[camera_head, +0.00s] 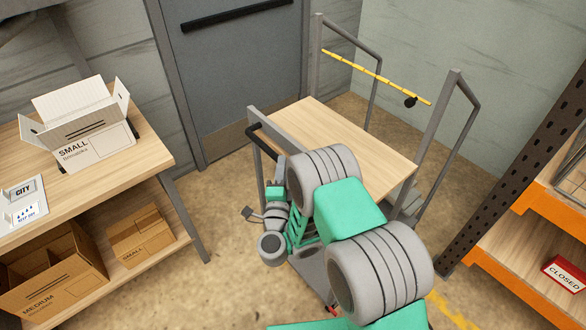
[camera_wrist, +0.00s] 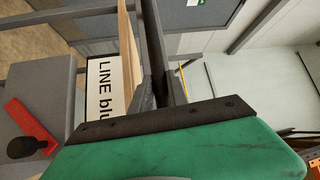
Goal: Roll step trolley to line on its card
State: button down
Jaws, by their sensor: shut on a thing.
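The step trolley (camera_head: 350,135) has a pale wooden deck, grey posts and a black grip bar (camera_head: 264,136) at its near left side. A white card reading "LINE blu…" (camera_wrist: 105,88) shows in the wrist view, its last letters cut off. My gripper (camera_wrist: 165,122) is at the trolley's near side; its green body and dark edge fill the lower wrist view. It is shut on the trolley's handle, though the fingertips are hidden. A red piece (camera_wrist: 30,125) with a black knob lies on a grey block in the wrist view. My arm hides the trolley's near lower part.
A workbench (camera_head: 150,150) with a "SMALL" carton (camera_head: 95,140) stands at left. An orange shelf rack (camera_head: 500,258) with a red "CLOSED" box (camera_head: 566,275) is at right. A yellow floor line (camera_head: 455,314) shows at lower right. A grey door (camera_head: 240,75) is behind. Floor between bench and trolley is clear.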

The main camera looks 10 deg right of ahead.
jog(key=shift+a+r, duration=0.2)
jog(key=shift+a, duration=0.15)
jog(key=c, duration=1.6)
grip_release()
jog(key=o, duration=0.3)
jog(key=shift+d+f, duration=0.1)
jog(key=shift+d, duration=0.05)
